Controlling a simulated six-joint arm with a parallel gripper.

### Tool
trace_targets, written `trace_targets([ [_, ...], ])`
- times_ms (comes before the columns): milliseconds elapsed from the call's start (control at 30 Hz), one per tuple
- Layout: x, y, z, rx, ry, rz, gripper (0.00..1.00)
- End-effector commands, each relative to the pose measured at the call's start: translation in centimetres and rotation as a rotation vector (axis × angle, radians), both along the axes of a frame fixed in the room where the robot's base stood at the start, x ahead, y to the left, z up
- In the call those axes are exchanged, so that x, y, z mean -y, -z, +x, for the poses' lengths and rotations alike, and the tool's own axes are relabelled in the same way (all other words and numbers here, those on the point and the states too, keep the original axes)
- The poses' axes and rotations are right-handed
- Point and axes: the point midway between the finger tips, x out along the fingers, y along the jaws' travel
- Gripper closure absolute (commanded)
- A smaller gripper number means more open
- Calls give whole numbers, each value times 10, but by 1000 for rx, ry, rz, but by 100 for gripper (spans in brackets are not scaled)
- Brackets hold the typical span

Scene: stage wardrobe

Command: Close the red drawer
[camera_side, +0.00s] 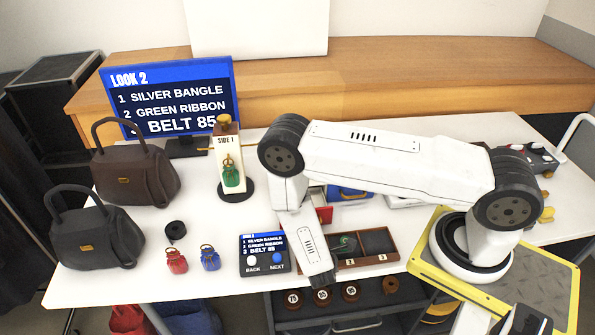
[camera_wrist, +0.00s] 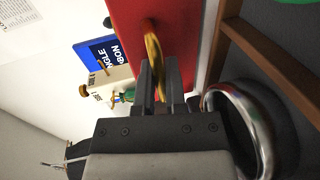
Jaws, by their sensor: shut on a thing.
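The red drawer (camera_side: 324,214) shows partly behind my arm in the side view, standing out from the blue unit beside it. How far out it is, I cannot tell. In the wrist view its red front (camera_wrist: 190,40) fills the upper middle, with a curved gold handle (camera_wrist: 152,45) on it. My gripper (camera_wrist: 160,90) is at the front, its two dark fingers shut on the gold handle.
A wooden compartment tray (camera_side: 399,256) stands just in front of the drawer. A big silver ring (camera_wrist: 240,88) lies close right of my fingers. A small screen (camera_side: 264,242) is left of my arm; a stand (camera_side: 228,160) and two handbags are further left.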

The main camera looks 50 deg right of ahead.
Motion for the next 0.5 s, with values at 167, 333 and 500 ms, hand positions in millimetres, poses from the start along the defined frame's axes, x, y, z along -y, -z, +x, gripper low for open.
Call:
trace_targets([
  [167,14,0,17,5,4,4,100],
  [333,30,0,33,5,3,4,100],
  [500,47,0,50,4,2,6,100],
])
